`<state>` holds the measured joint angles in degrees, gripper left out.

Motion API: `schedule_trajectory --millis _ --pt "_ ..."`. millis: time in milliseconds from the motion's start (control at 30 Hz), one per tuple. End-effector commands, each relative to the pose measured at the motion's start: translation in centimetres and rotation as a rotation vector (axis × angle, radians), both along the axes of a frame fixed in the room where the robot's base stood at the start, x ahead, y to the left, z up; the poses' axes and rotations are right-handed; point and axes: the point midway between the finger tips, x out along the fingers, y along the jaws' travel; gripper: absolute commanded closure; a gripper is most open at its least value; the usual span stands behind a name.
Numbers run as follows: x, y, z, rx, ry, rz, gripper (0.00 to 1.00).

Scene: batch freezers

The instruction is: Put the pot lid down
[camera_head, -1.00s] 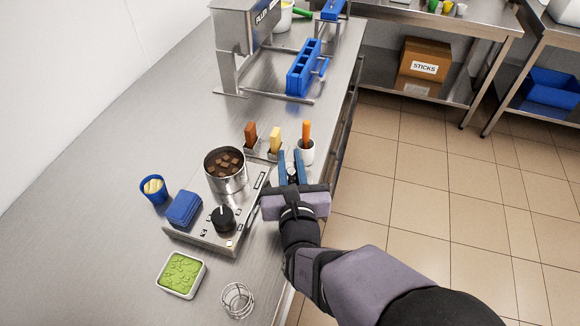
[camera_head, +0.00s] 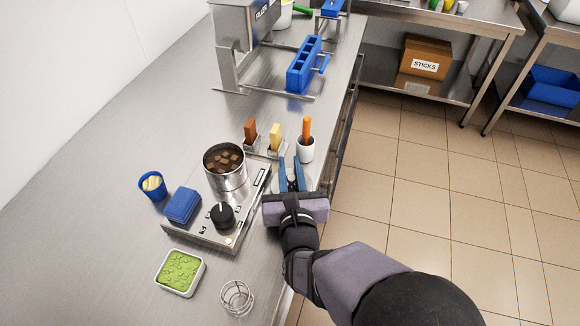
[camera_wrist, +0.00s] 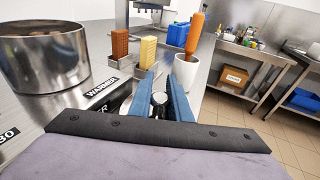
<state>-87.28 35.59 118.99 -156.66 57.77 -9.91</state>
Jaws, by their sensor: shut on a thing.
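My gripper (camera_head: 291,162) is at the counter's right edge, to the right of the pot and warmer. In the wrist view its blue fingers (camera_wrist: 161,82) are closed on a small dark knob (camera_wrist: 158,99), which I take as the pot lid's. The steel pot (camera_head: 226,181) stands uncovered on the warmer (camera_head: 250,207), with brown chunks in dark liquid. The pot also shows at the left of the wrist view (camera_wrist: 45,60).
A white cup with an orange-handled tool (camera_head: 306,150) stands just beyond the fingertips. Brown (camera_head: 250,130) and yellow (camera_head: 275,136) bars stand in holders nearby.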

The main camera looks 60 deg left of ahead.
Motion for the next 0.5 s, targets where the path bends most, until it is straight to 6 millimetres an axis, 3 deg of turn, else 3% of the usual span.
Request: schedule_trajectory --millis 267,300,367,500 --pt "0.01 0.00 -0.33 0.000 0.000 0.000 1.00" --pt "0.00 -0.02 -0.37 -0.001 0.000 0.000 0.80" --pt "0.00 -0.02 -0.38 -0.001 0.000 0.000 0.66" --pt "0.00 -0.02 -0.40 -0.001 0.000 0.000 0.64"
